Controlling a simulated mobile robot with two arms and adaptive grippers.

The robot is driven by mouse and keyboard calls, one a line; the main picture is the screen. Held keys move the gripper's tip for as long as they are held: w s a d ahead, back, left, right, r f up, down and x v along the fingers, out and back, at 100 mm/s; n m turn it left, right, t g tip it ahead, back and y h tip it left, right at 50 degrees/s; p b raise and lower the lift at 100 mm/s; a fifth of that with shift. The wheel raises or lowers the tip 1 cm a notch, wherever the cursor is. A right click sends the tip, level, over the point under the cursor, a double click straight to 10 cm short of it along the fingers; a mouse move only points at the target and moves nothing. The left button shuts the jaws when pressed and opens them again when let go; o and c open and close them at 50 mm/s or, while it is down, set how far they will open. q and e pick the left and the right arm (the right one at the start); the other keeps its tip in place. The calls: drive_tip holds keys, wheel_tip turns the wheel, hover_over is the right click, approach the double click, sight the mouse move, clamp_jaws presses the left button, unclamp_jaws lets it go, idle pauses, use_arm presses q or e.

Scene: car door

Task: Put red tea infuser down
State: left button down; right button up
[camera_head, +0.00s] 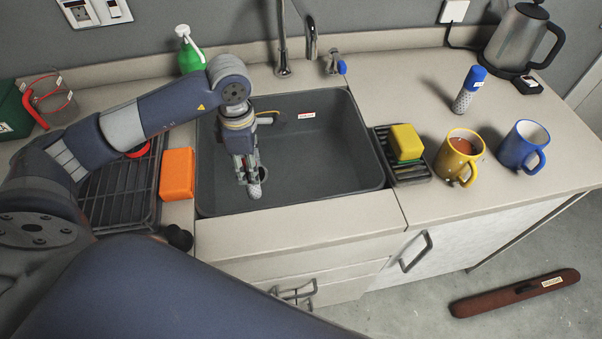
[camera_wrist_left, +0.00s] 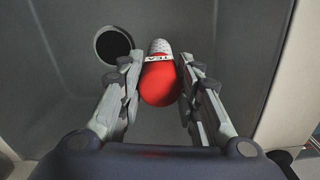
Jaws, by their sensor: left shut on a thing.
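The red tea infuser (camera_wrist_left: 160,84) is between the fingers of my left gripper (camera_wrist_left: 160,88), with its red rounded end toward the wrist camera and a white label band reading TEA. Its perforated metal tip points away. In the head view my left gripper (camera_head: 247,177) points down inside the dark sink basin, shut on the infuser. There the infuser's metal tip (camera_head: 254,190) shows below the fingers, and its red part is hidden. I cannot tell whether the tip touches the basin floor. My right gripper is not in view.
The sink (camera_head: 325,170) is otherwise empty, with a faucet (camera_head: 310,40) behind. An orange sponge (camera_head: 178,174) and drying rack (camera_head: 150,190) are left. A yellow sponge (camera_head: 406,142), yellow mug (camera_head: 459,158), blue mug (camera_head: 523,147), blue tea infuser (camera_head: 468,90) and kettle (camera_head: 519,40) are right.

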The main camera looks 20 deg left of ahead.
use_arm(q)
drive_tip(key=w+d+f+p, duration=0.3)
drive_tip(key=w+d+p, duration=0.3)
drive_tip(key=d, duration=0.8)
drive_tip(key=w, duration=0.3)
drive_tip(key=shift+w+f+p, duration=0.15)
drive_tip(key=shift+w+p, duration=0.05)
drive_tip(key=shift+p, duration=0.15)
drive_tip(key=shift+f, duration=0.2)
drive_tip(key=c, duration=1.4)
unclamp_jaws()
drive_tip(key=shift+c, duration=0.2)
drive_tip(key=shift+o, duration=1.4)
drive_tip(key=shift+r, duration=0.15)
